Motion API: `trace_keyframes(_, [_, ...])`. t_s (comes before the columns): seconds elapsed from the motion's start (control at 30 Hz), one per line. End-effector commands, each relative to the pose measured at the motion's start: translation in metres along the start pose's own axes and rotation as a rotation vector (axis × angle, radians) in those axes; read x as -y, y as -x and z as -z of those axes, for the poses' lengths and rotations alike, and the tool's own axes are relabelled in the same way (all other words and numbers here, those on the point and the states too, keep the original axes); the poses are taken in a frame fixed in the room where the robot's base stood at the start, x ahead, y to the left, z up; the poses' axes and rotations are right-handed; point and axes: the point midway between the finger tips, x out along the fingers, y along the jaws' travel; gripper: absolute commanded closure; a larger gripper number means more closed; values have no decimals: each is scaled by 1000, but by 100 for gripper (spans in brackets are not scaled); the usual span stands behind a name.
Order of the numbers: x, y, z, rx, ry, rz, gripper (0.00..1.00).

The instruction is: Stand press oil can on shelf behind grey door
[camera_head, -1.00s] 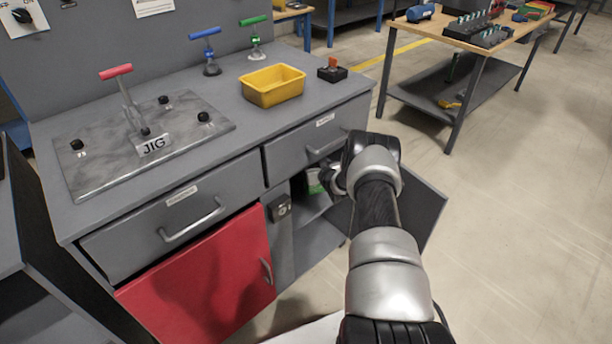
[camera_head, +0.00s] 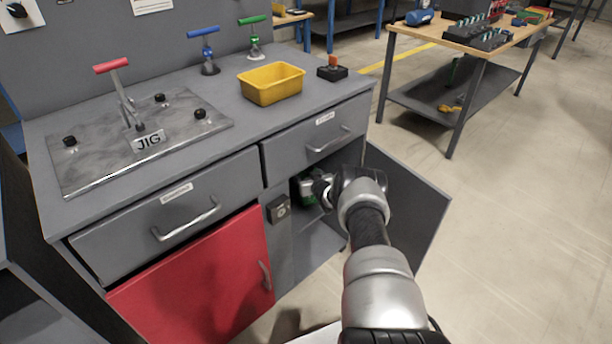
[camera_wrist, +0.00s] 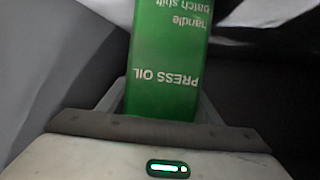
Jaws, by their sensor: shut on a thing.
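The green press oil can (camera_wrist: 165,70) fills the middle of the wrist view, its label reading upside down. It also shows partly in the head view (camera_head: 307,199), inside the open cabinet compartment below the right drawer. My gripper (camera_head: 316,190) is shut on the can, and its fingers flank the can in the wrist view. The grey door (camera_head: 420,215) stands wide open to the right. The shelf (camera_head: 309,222) shows below the can, partly hidden by my arm. I cannot tell whether the can's base touches it.
A red door (camera_head: 200,275) is shut to the left, with a lock box (camera_head: 279,209) between the compartments. Drawer handles (camera_head: 330,140) stick out above the opening. A yellow bin (camera_head: 271,84) and a jig plate (camera_head: 100,165) are on the worktop. Floor at right is clear.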

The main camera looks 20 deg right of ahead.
Motion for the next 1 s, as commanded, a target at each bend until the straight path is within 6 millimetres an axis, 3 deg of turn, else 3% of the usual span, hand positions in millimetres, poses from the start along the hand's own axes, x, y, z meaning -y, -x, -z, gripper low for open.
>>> trace_keyframes(0.13, [0, -1, -1, -3, 0, 0, 84])
trace_keyframes(0.17, [0, -1, -3, 0, 0, 0, 38])
trace_keyframes(0.27, [0, -1, -2, 0, 0, 0, 23])
trace_keyframes(0.67, [0, 5, 3, 0, -1, 1, 23])
trace_keyframes(1.0, [-1, 69, 5, 4, -2, -1, 23])
